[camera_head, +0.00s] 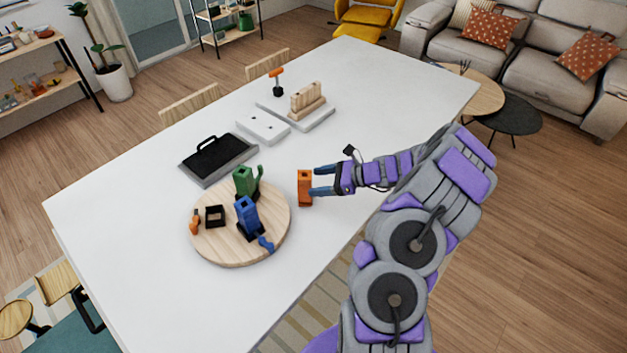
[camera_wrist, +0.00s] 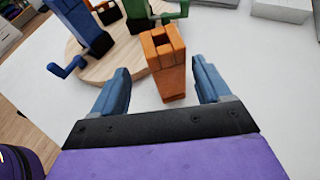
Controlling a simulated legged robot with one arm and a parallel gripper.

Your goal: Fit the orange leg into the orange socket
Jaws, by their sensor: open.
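The orange leg (camera_head: 305,188) stands upright on the white table, just right of the round wooden board (camera_head: 270,237). In the wrist view the orange leg (camera_wrist: 168,82) shows a notched, hollow top. My gripper (camera_head: 316,181) is open, with the leg in front of and between its blue fingers; in the wrist view the gripper (camera_wrist: 161,70) has gaps on both sides of it. An empty black square socket (camera_head: 214,216) sits on the board beside a small orange piece (camera_head: 195,222), apparently the orange socket.
A blue leg (camera_head: 247,213) and a green leg (camera_head: 245,181) stand on the board between the orange leg and the empty socket. A black tray with a handle (camera_head: 218,160) and a white block (camera_head: 263,125) lie farther back. The table's near left is clear.

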